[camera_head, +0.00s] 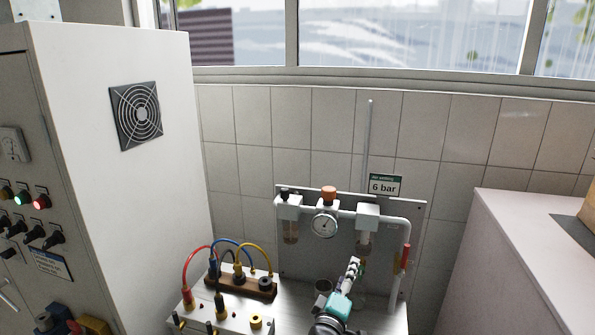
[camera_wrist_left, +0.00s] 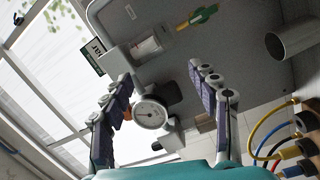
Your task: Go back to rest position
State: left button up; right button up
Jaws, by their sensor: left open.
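My left gripper (camera_head: 354,268) shows at the bottom centre of the head view, above the metal table (camera_head: 295,318) and in front of the air-supply panel (camera_head: 412,222). In the left wrist view its two purple-padded fingers (camera_wrist_left: 160,76) stand wide apart with nothing held between them. The round pressure gauge (camera_head: 325,224) on the panel shows beyond the fingers in the wrist view (camera_wrist_left: 150,114). My right gripper is in neither view.
A board with red, blue and yellow cables (camera_head: 228,262) stands left of my gripper. A metal cup (camera_head: 323,286) is close beside it. A white cabinet (camera_head: 120,190) rises at left. A pale counter (camera_head: 515,235) is at right.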

pick_arm(q)
jog(key=s+a+r+m+g, duration=0.2)
jog(key=s+a+m+g, duration=0.2)
jog(key=s+a+m, duration=0.55)
jog(key=s+a+f+g+y, duration=0.3)
jog(key=s+a+f, duration=0.3)
jog(key=a, duration=0.5)
jog(key=s+a+f+g+y, duration=0.2)
jog(key=s+a+f+y, duration=0.2)
jog(key=s+a, duration=0.7)
jog(key=shift+s+a+f+g, duration=0.3)
jog(key=shift+f+g, duration=0.1)
jog(key=shift+f, duration=0.5)
